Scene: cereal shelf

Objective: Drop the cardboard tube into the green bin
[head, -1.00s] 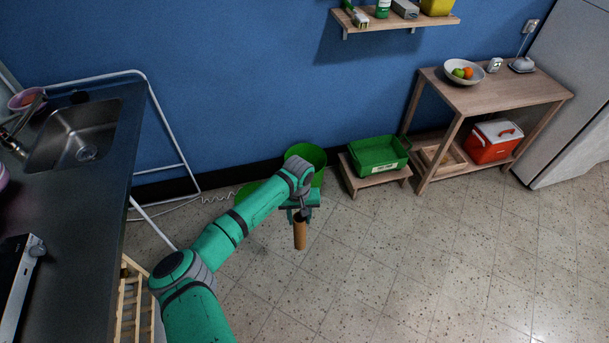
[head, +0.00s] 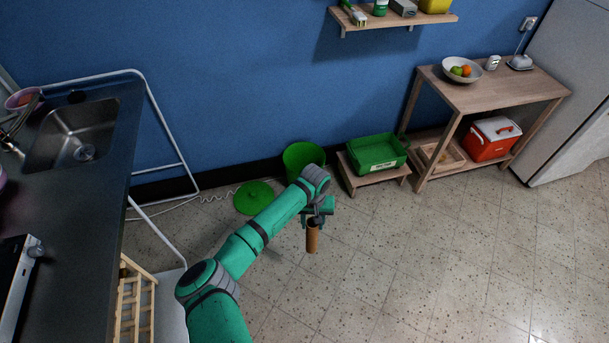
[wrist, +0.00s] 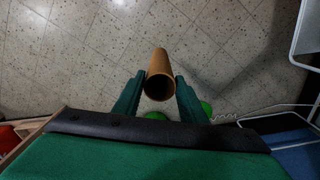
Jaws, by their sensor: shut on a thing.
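The brown cardboard tube (head: 312,238) hangs upright below my gripper (head: 316,219) in the head view, above the tiled floor. In the wrist view my gripper (wrist: 160,92) is shut on the tube (wrist: 159,68), with one green finger on each side and the tube's open end facing the camera. The round green bin (head: 302,157) stands on the floor by the blue wall, behind my gripper in the head view. My arm hides part of its lower front. A round green lid (head: 254,198) lies on the floor left of the bin.
A green rectangular crate (head: 377,154) sits on a low wooden stool (head: 374,181) right of the bin. A wooden table (head: 491,91) stands further right, with a red cooler (head: 491,141) on its lower shelf. A dark counter with a sink (head: 78,135) is left. The floor in front is clear.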

